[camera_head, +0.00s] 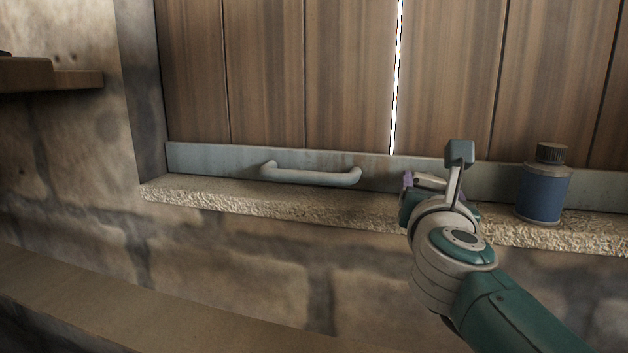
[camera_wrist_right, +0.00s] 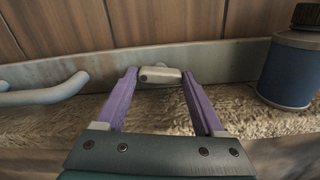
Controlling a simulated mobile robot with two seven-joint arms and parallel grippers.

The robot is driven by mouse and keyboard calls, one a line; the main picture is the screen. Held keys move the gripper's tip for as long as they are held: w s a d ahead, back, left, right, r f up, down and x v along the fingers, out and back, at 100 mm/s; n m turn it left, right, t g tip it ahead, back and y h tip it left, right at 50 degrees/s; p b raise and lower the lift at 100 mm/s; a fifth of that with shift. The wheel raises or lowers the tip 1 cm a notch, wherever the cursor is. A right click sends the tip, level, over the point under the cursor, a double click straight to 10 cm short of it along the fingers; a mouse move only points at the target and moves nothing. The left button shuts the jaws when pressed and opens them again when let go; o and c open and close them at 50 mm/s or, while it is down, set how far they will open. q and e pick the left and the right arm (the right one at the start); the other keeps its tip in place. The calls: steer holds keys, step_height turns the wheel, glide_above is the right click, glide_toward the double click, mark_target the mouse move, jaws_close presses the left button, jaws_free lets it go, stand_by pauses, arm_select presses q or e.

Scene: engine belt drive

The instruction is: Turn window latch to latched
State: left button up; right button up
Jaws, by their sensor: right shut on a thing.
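The window latch (camera_wrist_right: 160,75) is a small pale grey lever at the metal strip along the bottom of the wooden window, seen in the right wrist view. It lies across the space between the purple fingertips of my right gripper (camera_wrist_right: 158,78), which is shut on it. In the head view the latch (camera_head: 431,181) shows partly behind my right wrist, beside a purple finger. It looks roughly level, along the strip. Its pivot and catch are hard to make out. My left gripper is not in view.
A pale handle (camera_head: 312,175) is fixed to the metal strip left of the latch. A blue bottle with a dark cap (camera_head: 543,190) stands on the rough stone sill (camera_head: 230,197) to the right. A wooden shelf (camera_head: 50,76) juts from the wall at upper left.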

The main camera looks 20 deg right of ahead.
steer(key=c, duration=0.7)
steer(key=shift+n+p, duration=0.35)
steer(key=shift+n, duration=0.75)
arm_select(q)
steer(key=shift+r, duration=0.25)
arm_select(e)
steer(key=o, duration=1.4)
